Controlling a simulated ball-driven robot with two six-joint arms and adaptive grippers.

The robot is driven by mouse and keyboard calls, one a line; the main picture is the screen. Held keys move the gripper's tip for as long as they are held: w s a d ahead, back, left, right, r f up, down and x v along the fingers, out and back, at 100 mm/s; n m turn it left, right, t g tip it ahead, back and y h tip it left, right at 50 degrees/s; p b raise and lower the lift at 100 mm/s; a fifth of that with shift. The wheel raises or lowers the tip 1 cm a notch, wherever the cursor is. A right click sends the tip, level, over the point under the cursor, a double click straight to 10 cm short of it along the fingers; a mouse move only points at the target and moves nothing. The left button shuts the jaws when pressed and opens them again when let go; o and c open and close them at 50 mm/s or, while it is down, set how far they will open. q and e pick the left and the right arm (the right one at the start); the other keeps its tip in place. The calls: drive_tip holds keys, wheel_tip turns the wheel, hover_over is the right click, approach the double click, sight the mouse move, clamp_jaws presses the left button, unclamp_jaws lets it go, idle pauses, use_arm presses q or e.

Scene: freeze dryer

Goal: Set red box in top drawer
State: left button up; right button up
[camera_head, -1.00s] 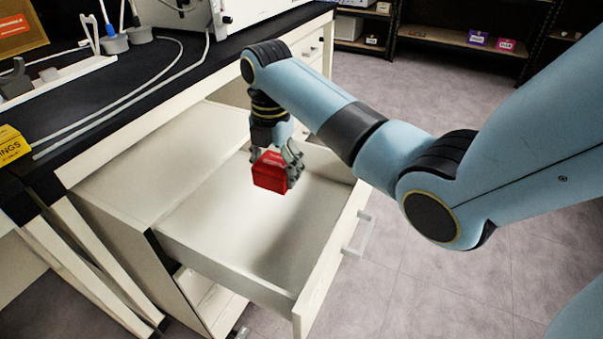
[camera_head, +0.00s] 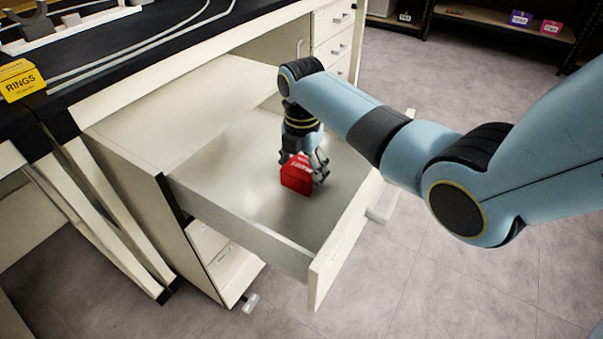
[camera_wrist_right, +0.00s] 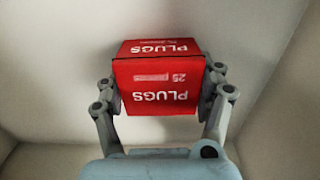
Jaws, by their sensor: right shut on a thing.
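The red box (camera_head: 297,177), labelled PLUGS, is inside the open top drawer (camera_head: 245,232), near the middle of its width. My right gripper (camera_head: 305,170) reaches down into the drawer and is shut on the red box. In the right wrist view the red box (camera_wrist_right: 158,85) sits between the two fingers of my right gripper (camera_wrist_right: 160,95), with pale drawer surfaces around it. I cannot tell whether the box touches the drawer floor. My left gripper is not in view.
A yellow RINGS box (camera_head: 20,80) stands on the black bench top (camera_head: 110,62) at the left. More closed drawers (camera_head: 333,40) are at the back. Shelves with a purple box (camera_head: 520,18) and a pink box (camera_head: 551,27) stand far right. The floor right of the drawer is clear.

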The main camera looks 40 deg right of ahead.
sight(302, 166)
drive_tip(key=shift+r, duration=0.15)
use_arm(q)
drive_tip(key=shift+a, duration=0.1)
use_arm(e)
drive_tip(key=o, duration=1.3)
drive_tip(key=shift+c, duration=0.2)
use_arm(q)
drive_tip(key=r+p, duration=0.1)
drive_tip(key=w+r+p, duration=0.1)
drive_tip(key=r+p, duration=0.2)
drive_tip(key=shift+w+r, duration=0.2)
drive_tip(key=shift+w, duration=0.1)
use_arm(e)
wheel_tip(302, 166, up, 12)
